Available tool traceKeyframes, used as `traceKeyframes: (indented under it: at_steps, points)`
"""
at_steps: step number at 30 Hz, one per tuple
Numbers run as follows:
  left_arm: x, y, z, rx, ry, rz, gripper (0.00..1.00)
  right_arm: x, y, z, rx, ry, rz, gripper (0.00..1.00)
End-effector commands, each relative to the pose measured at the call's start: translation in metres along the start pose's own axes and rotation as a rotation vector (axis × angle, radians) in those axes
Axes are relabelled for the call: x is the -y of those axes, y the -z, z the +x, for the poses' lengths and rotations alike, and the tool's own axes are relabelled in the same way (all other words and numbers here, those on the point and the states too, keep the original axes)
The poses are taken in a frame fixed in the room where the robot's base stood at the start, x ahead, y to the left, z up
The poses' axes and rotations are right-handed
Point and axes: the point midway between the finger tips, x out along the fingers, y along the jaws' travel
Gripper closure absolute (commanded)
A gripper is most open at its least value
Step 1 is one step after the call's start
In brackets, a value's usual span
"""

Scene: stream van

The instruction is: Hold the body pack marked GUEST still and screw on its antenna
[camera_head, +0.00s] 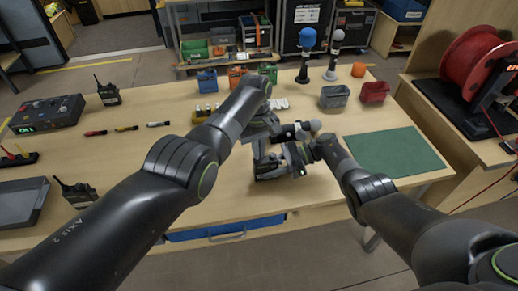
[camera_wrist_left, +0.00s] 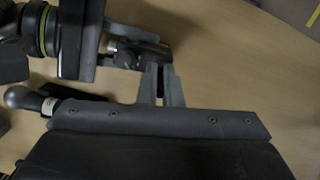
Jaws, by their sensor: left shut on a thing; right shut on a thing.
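Both grippers are close together over the front middle of the bench. My left gripper (camera_head: 264,147) reaches down to the dark body pack (camera_head: 268,166) and is shut on it; its fingers also show in the left wrist view (camera_wrist_left: 162,84). No GUEST marking can be read. My right gripper (camera_head: 297,158) comes in from the right, right beside the pack, and is shut. The antenna in it is hidden by the fingers, so I cannot tell whether it touches the pack's socket.
A microphone with a grey ball head (camera_head: 315,125) lies just behind the grippers; it also shows in the left wrist view (camera_wrist_left: 28,99). Two other packs with antennas, one at the back (camera_head: 109,94) and one in front (camera_head: 75,191), stand left. The green mat (camera_head: 396,152) at right is clear.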

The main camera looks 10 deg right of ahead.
Motion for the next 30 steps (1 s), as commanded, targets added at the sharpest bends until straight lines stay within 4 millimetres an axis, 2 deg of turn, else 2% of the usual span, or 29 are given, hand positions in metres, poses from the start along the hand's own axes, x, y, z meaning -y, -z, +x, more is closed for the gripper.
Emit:
traceKeyframes:
  at_steps: [1,6,7,17,23,30]
  points:
    - [0.000,0.000,0.000,0.000,-0.001,0.000,0.93,0.000,0.000,0.000,0.000,0.000,0.000,0.98]
    - [0.000,0.000,0.000,0.000,-0.001,-0.002,0.71,0.000,0.000,0.000,0.001,0.000,0.000,0.98]
    - [0.000,0.000,0.000,0.000,-0.001,-0.002,0.69,0.000,0.000,0.000,0.001,0.000,0.000,0.98]
    - [0.000,0.000,-0.003,-0.001,-0.002,-0.003,0.69,0.000,0.000,0.000,0.001,0.000,0.000,0.98]
    - [-0.001,0.001,-0.026,-0.003,-0.003,-0.003,0.69,0.000,0.000,0.000,0.001,0.000,0.000,0.98]
    - [-0.001,0.001,-0.080,-0.004,-0.002,-0.002,0.69,0.000,0.000,0.000,0.001,0.000,0.000,0.98]
